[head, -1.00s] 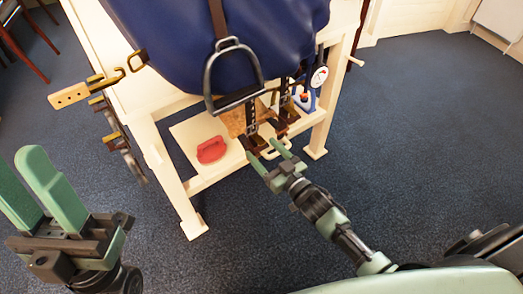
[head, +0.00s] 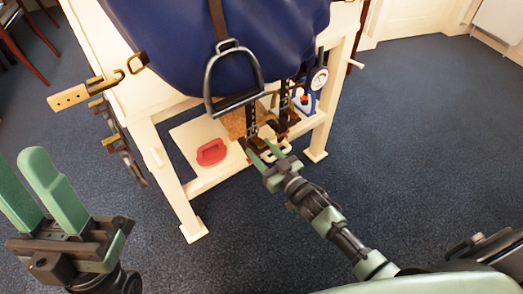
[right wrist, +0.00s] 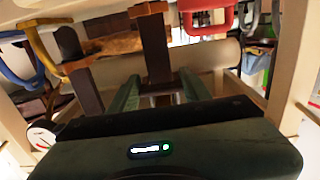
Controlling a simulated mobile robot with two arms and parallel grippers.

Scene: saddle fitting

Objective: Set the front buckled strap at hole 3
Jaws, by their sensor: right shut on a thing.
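Two dark straps with holes hang below the blue saddle (head: 235,50). The nearer strap (head: 252,118) hangs left of the other strap (head: 284,98) in the head view. My right gripper (head: 259,150) is at the low end of the nearer strap and shut on it. In the right wrist view this strap (right wrist: 154,50) comes down between the two green fingers, and the other strap (right wrist: 86,90) hangs to their left. Hole numbers and buckle details are too small to read. My left gripper (head: 18,165) is open and empty, away from the saddle.
A metal stirrup (head: 234,75) hangs in front of the saddle flap. A round dial gauge (head: 318,80) hangs at right. Brass fittings (head: 70,97) project at left. The floor at right is clear.

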